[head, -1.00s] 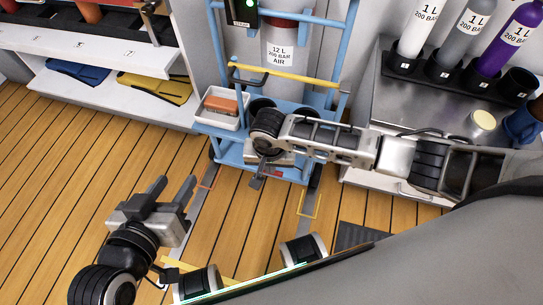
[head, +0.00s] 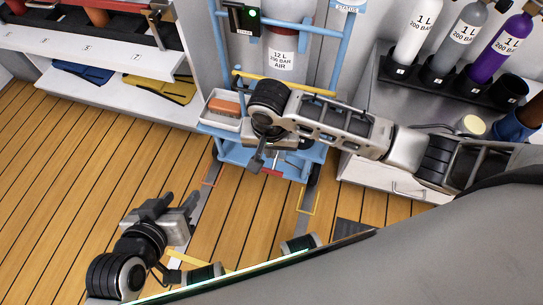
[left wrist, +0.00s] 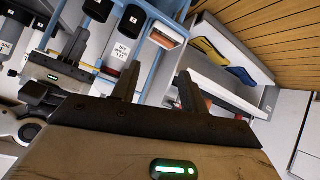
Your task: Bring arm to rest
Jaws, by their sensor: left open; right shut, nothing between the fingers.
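My left gripper (head: 180,203) is at the lower left of the head view, above the wooden floor. Its two fingers stand apart with nothing between them. They also show at the middle of the left wrist view (left wrist: 156,84). My right arm reaches in from the right in the head view, in front of the blue cart (head: 341,45). My right gripper (head: 258,163) hangs at its end, fingers together and empty, pointing down near the cart's lower shelf. I cannot tell whether it touches the cart.
The cart holds a 12 L air cylinder (head: 283,60) and a white tray with an orange block (head: 223,107). A white shelf (head: 100,92) with blue and yellow fins stands at left. A metal counter with bottles (head: 418,35) stands at right. The floor at left is clear.

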